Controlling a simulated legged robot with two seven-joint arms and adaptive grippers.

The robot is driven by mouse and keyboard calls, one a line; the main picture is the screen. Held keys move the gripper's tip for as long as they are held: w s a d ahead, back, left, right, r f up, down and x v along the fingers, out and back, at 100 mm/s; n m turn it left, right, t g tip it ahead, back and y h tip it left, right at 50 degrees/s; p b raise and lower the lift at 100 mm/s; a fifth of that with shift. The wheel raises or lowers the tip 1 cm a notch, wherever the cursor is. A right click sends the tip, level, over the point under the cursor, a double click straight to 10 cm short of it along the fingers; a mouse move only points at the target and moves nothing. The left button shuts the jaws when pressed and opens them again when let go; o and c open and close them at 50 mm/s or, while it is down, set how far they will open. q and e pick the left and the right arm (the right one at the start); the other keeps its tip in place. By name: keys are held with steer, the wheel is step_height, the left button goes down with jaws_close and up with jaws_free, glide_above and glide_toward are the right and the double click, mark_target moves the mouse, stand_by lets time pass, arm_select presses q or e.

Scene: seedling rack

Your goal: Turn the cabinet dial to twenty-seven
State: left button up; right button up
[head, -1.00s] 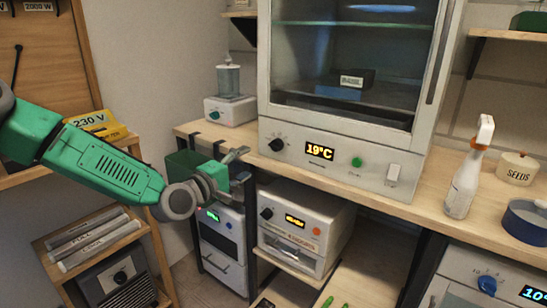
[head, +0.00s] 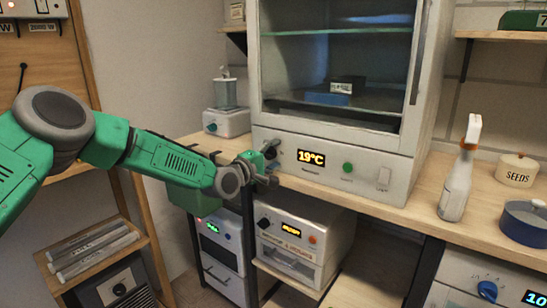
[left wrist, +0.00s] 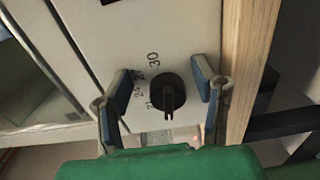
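The white cabinet (head: 350,175) stands on the bench, and its display (head: 311,157) reads 19°C. Its black dial (head: 271,151) is at the left of the front panel, partly hidden by my left gripper (head: 264,169). In the left wrist view the dial (left wrist: 170,92) shows clearly, with numbers 21, 24, 27 and 30 printed around it. Its pointer mark faces the bottom of that picture, away from 27. My left gripper (left wrist: 163,88) is open, one finger on each side of the dial, with gaps to it. My right gripper is not in view.
A green button (head: 347,167) and a white switch (head: 384,178) are farther right on the panel. A spray bottle (head: 458,175) and a seeds jar (head: 517,169) stand on the right of the bench. A smaller oven (head: 300,235) sits below. The wooden bench edge (left wrist: 252,70) runs close beside the gripper.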

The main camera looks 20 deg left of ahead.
arm_select(q)
steer(key=shift+a, duration=0.15)
steer(key=shift+a+f, duration=0.2)
steer(key=shift+a, duration=0.4)
steer(key=shift+a+f, duration=0.15)
steer(key=shift+a, duration=0.45)
steer(key=c, duration=0.8)
steer(key=shift+a, duration=0.45)
steer(key=c, duration=0.3)
steer(key=shift+s+d+r, duration=0.1)
steer(key=shift+d, duration=0.7)
steer(key=shift+c, duration=0.2)
steer(key=shift+a+f, duration=0.1)
steer(key=shift+f, duration=0.1)
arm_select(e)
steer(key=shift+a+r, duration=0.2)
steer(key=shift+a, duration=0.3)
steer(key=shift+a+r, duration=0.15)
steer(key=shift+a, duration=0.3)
